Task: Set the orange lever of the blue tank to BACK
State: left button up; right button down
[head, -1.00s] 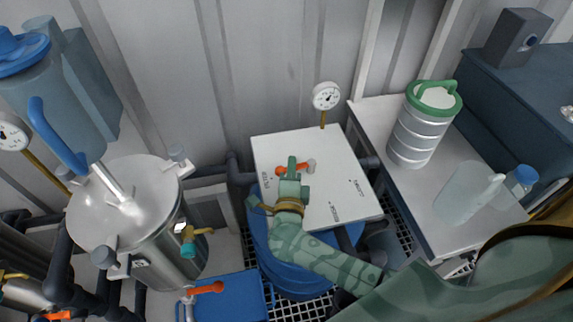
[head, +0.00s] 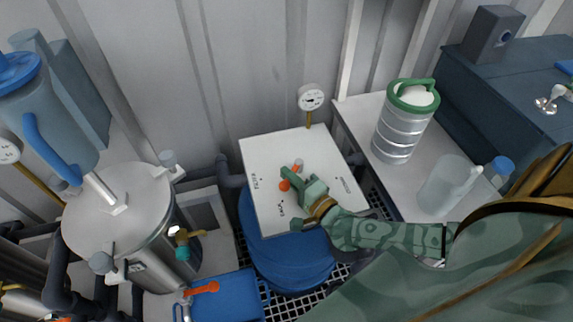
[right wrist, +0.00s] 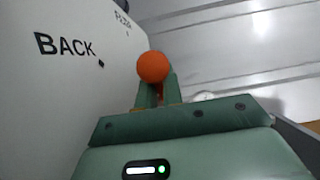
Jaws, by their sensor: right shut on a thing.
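The blue tank (head: 287,262) stands at the lower middle of the head view, with a white labelled panel (head: 262,150) above it. The orange lever (head: 284,185) on the panel points down-left from its grey pivot (head: 299,164). My right gripper (head: 291,179) is shut on the lever; its arm comes in from the right. In the right wrist view the lever's round orange end (right wrist: 152,67) shows between the fingers. The word BACK (right wrist: 65,46) is on the panel there, left of the lever end and apart from it.
A steel vessel (head: 120,205) stands left, with another orange lever (head: 206,288) near it at the bottom. A gauge (head: 311,97) rises behind the panel. A green-lidded canister (head: 398,135) and a translucent jug (head: 443,187) stand on the bench to the right.

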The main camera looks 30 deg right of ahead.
pick_arm(q)
jog(key=shift+f, duration=0.2)
pick_arm(e)
jog(key=shift+s+f+n+y, duration=0.2)
jog(key=shift+n+y, duration=0.2)
jog(key=shift+y, duration=0.3)
jog(key=c, duration=1.5)
grip_release()
jog(key=shift+r, duration=0.15)
jog(key=shift+c, duration=0.2)
pick_arm(q)
jog(key=shift+s+r, duration=0.1)
pick_arm(e)
jog(key=shift+s, duration=0.1)
